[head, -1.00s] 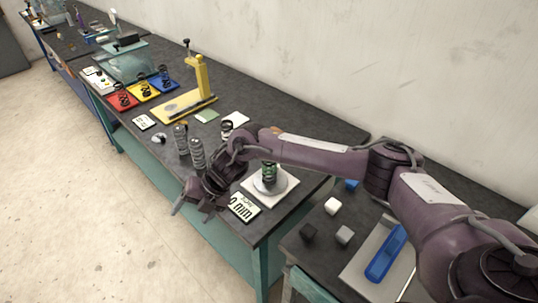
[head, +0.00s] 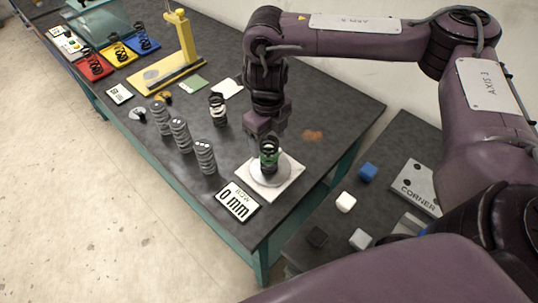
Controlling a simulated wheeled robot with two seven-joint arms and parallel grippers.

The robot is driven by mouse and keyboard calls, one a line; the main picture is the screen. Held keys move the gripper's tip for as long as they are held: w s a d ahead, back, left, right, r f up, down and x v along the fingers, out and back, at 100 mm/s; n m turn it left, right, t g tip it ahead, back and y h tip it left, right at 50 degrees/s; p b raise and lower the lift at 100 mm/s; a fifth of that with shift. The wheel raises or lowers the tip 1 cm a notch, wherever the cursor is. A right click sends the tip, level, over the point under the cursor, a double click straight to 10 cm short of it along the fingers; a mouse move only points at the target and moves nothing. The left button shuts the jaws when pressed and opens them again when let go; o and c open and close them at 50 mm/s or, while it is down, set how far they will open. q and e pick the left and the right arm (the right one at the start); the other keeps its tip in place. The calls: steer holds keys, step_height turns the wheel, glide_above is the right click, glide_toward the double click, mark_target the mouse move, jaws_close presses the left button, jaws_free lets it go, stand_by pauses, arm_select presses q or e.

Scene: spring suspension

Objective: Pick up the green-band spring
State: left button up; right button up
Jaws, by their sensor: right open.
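The green-band spring (head: 268,158) stands upright on a round plate over a white square base (head: 287,180) near the table's right end. It is a dark coil with a green band around it. My right gripper (head: 266,136) points down just above and behind the spring's top. Its fingers are open, and the fingertips are partly hard to make out against the dark coil. I cannot tell whether they touch the spring. My left gripper is not in view.
Several grey weight stacks (head: 181,135) stand left of the base. A black and white spring (head: 217,109) stands farther back. A "0 mm" card (head: 238,201) lies in front. A yellow stand (head: 186,45) and springs on coloured trays (head: 127,53) are farther left. Small cubes (head: 345,202) sit on the right table.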

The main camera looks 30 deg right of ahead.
steer(key=shift+d+f, duration=0.1)
steer(key=shift+f, duration=0.45)
step_height(320, 180, down, 4)
steer(key=shift+r+p, duration=0.15)
steer(key=shift+p, duration=0.35)
steer(key=shift+w+d+f, duration=0.1)
steer(key=shift+f, duration=0.45)
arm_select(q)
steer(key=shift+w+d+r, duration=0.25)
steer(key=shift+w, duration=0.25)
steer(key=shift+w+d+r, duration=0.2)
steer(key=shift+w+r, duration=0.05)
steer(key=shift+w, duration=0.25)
arm_select(e)
steer(key=c, duration=1.2)
